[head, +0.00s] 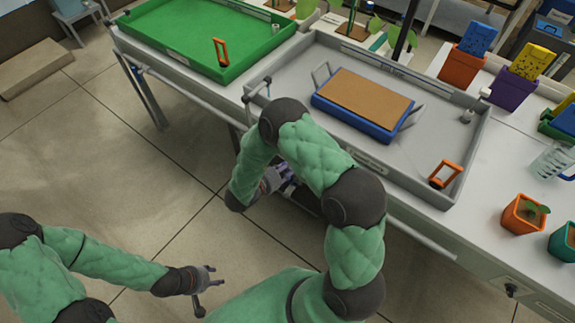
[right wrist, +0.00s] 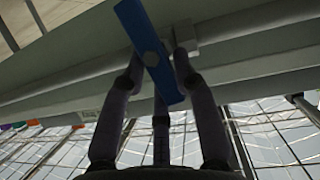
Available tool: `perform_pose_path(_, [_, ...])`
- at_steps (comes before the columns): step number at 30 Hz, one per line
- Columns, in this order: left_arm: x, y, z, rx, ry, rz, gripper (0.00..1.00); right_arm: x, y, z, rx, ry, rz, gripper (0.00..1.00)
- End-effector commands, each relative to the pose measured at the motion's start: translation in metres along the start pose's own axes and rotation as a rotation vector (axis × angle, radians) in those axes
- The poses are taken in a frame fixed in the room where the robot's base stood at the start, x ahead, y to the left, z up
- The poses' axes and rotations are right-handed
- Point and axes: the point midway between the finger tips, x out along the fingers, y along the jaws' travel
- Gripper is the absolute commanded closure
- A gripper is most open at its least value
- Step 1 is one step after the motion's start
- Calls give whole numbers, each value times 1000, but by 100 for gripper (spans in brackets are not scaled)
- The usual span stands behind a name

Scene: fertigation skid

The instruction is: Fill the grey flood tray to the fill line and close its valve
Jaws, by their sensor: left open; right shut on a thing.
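The grey flood tray (head: 410,181) sits on the bench in the head view. Its bare floor looks grey; I cannot tell whether water covers it, nor read a fill line. A blue tray with a brown top (head: 363,95) and side handles stands in it. An orange frame (head: 445,173) is at its near right corner. In the right wrist view my right gripper (right wrist: 159,65) is shut on a blue valve lever (right wrist: 142,35) under the bench; the lever lies aslant. My arm hides most of this gripper in the head view. My left gripper (head: 206,287) is open and empty over the floor.
A green tray (head: 190,38) with another orange frame (head: 221,52) is at the left. Potted plants (head: 523,214), a clear jug (head: 553,160) and coloured pots (head: 462,67) stand on the right.

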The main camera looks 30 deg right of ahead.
Motion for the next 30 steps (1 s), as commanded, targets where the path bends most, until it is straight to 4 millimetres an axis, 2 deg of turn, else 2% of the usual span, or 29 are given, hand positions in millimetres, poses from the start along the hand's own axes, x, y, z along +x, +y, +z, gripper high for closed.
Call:
perform_pose_path(1, [-11, 4, 0, 0, 0, 0, 56, -2, -3, -8, -24, 5, 10, 100])
perform_pose_path(3, [-18, 7, 1, 0, 0, 0, 56, -2, -4, -8, -76, 5, 31, 100])
perform_pose_path(9, [-33, 12, 1, 0, 0, 0, 56, -2, -9, -7, -212, 7, 88, 100])
perform_pose_path(18, [-43, 15, 2, 0, 0, 0, 56, -1, -13, -6, -356, 7, 147, 100])
perform_pose_path(30, [-46, 16, 2, 0, 0, 0, 56, 0, -15, -5, -406, 8, 167, 100])
